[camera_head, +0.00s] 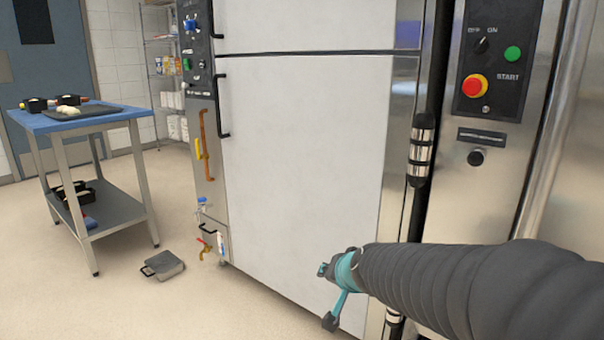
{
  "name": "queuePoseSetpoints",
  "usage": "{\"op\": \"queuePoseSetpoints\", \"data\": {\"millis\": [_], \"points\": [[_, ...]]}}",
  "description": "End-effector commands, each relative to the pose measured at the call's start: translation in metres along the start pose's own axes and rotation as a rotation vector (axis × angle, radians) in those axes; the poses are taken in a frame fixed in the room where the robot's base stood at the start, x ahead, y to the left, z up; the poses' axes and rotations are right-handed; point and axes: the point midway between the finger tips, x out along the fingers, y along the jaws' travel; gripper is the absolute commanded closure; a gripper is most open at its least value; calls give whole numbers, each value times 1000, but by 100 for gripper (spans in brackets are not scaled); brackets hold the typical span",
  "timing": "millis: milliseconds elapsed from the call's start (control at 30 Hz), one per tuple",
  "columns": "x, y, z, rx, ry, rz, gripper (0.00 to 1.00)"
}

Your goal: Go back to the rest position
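My gripper (327,297) is at the end of my arm, which has a dark ribbed sleeve and comes in from the lower right. The gripper has teal and dark parts. Its two dark tips stand apart, one to the left and one lower down, and nothing shows between them. It is in front of the lower part of a large white oven door (305,160). I cannot tell how far it is from the door. The sleeve hides part of the oven's lower right side.
A control panel (497,60) with a red and yellow button is at the upper right. A blue-topped table (150,108) with a tray (113,109) stands left. A grey lidded box (163,265) lies on the floor. Shelves (160,40) stand behind. The floor at lower left is clear.

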Motion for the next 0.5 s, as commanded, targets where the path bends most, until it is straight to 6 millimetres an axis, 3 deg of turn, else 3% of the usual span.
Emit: {"op": "queuePoseSetpoints", "data": {"millis": [33, 100, 267, 500], "points": [[-22, 1, 2, -31, -16, -2, 66], [-48, 7, 12, -79, -50, 6, 66], [-104, 26, 37, -184, -126, 46, 66], [-179, 68, 80, -312, -231, 160, 66]]}}
